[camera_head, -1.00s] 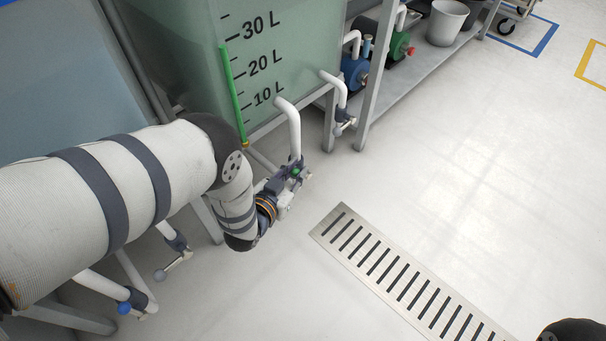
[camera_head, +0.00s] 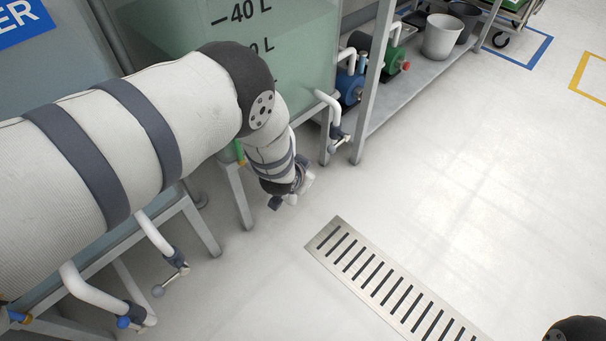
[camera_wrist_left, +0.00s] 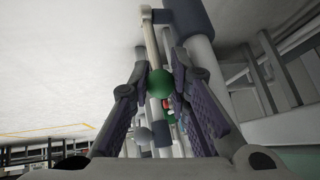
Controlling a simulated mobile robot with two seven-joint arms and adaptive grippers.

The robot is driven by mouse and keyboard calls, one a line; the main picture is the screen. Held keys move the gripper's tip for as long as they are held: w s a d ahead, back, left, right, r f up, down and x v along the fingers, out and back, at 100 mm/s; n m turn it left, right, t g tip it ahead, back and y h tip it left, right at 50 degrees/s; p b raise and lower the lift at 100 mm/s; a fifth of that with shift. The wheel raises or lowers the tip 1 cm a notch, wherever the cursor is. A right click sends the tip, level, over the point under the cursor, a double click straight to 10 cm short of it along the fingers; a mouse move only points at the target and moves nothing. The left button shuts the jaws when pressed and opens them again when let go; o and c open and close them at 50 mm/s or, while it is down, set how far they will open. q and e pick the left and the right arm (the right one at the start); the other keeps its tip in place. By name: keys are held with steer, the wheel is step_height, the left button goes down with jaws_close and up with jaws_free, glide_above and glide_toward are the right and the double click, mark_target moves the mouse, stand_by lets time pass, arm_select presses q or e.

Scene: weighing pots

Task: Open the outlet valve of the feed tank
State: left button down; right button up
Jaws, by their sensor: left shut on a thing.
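The green-tinted tank (camera_head: 300,60) with litre marks stands at the top of the head view. I take it as the feed tank, but no name on it is readable. In the left wrist view, the valve's pale lever (camera_wrist_left: 152,45) ends in a green ball knob (camera_wrist_left: 159,83) between my left gripper's (camera_wrist_left: 160,90) fingers. The gripper is shut on this knob. In the head view my left arm hides the tank's near outlet pipe and valve, and the left gripper (camera_head: 290,192) shows only partly below the wrist. My right gripper is out of view.
Other outlets stand close by: a blue-knobbed valve (camera_head: 135,312), a grey-knobbed one (camera_head: 172,273) and one right of the arm (camera_head: 335,133). Table legs (camera_head: 238,195) stand beside the arm. The floor around the drain grate (camera_head: 385,280) is clear.

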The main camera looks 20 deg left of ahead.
arm_select(q)
steer(key=shift+d+f, duration=0.1)
stand_by(0.4)
steer(key=c, duration=1.4)
jaws_free()
steer(key=shift+c, duration=0.2)
steer(key=shift+w, duration=0.1)
steer(key=v, duration=0.8)
steer(key=shift+d, duration=0.1)
